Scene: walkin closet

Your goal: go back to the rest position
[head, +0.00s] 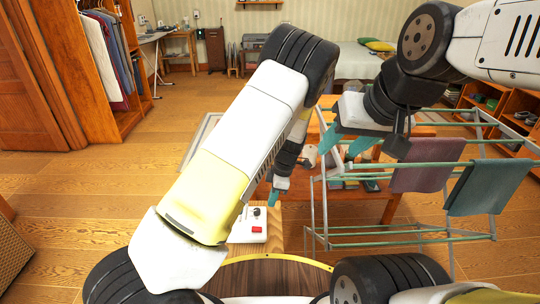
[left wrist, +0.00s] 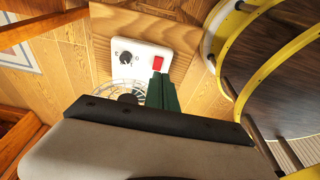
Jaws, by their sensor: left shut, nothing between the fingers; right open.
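My left arm rises across the middle of the head view and bends down to the left gripper (head: 275,192). The teal fingers of the left gripper are shut and empty, just above a white box (head: 250,226) with a red switch and a black knob. In the left wrist view the shut fingers (left wrist: 162,92) point toward the white box (left wrist: 140,57), near its red switch; whether they touch cannot be told. My right gripper (head: 345,146) is open and empty at the right, beside the drying rack.
A drying rack (head: 390,236) with a mauve towel (head: 425,165) and a green towel (head: 490,185) stands at the right, close to my right arm. A low wooden table (head: 398,208) is behind it. Clothes hang in a wardrobe (head: 120,60) at the back left.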

